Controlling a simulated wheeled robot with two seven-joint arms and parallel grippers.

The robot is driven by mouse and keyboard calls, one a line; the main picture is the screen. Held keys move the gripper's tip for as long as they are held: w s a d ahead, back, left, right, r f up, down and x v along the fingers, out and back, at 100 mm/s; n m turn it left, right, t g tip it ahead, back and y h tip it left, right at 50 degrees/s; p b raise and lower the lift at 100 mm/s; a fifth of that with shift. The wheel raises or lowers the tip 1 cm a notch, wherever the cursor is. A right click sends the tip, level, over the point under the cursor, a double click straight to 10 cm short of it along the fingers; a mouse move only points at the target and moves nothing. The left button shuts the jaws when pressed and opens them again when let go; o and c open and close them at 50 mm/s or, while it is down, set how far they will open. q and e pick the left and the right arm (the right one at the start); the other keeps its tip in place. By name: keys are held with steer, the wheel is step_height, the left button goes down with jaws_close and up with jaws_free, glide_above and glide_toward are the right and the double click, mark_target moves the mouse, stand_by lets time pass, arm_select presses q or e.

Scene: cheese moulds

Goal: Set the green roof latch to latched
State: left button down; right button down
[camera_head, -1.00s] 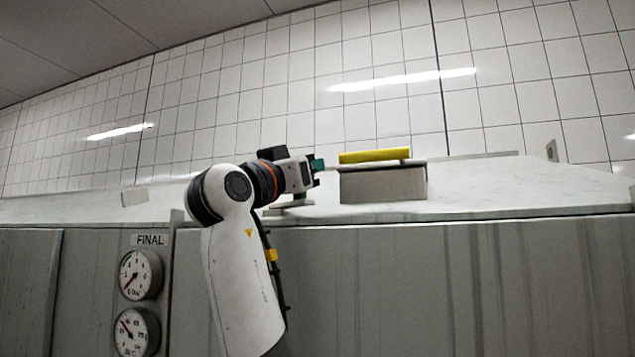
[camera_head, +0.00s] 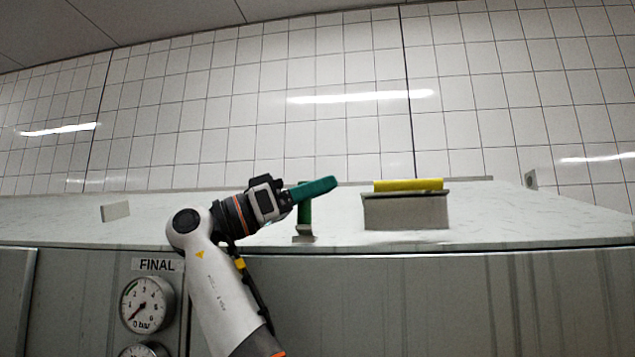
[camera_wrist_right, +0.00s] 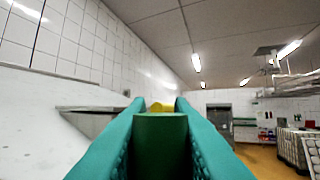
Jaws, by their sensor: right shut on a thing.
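The green roof latch (camera_head: 304,213) shows in the head view as a dark green upright stem on a small grey bracket on the pale roof. Its top is hidden behind my gripper's fingers. My right gripper (camera_head: 324,184) has long teal fingers that point right across the top of the stem. In the right wrist view the fingers (camera_wrist_right: 160,103) lie on both sides of a dark green piece of the latch (camera_wrist_right: 160,131), shut on it. My left gripper is not in view.
A grey box (camera_head: 405,211) with a yellow bar (camera_head: 408,185) on top stands on the roof just right of the latch. A small pale block (camera_head: 115,211) stands far left. Below the roof edge is a grey front with gauges (camera_head: 148,304). A tiled wall rises behind.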

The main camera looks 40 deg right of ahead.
steer(key=shift+w+a+r+m+g+y, duration=0.1)
steer(key=shift+a+m+g+y, duration=0.15)
steer(key=shift+m+g+y, duration=0.6)
steer(key=shift+w+a+r+m+g+y, duration=0.1)
steer(key=shift+a+m+g+y, duration=0.25)
steer(key=shift+g, duration=0.9)
steer(key=shift+d, duration=0.1)
steer(key=c, duration=1.5)
jaws_free()
steer(key=shift+o, duration=1)
steer(key=shift+w+f, duration=0.1)
steer(key=shift+f, duration=0.1)
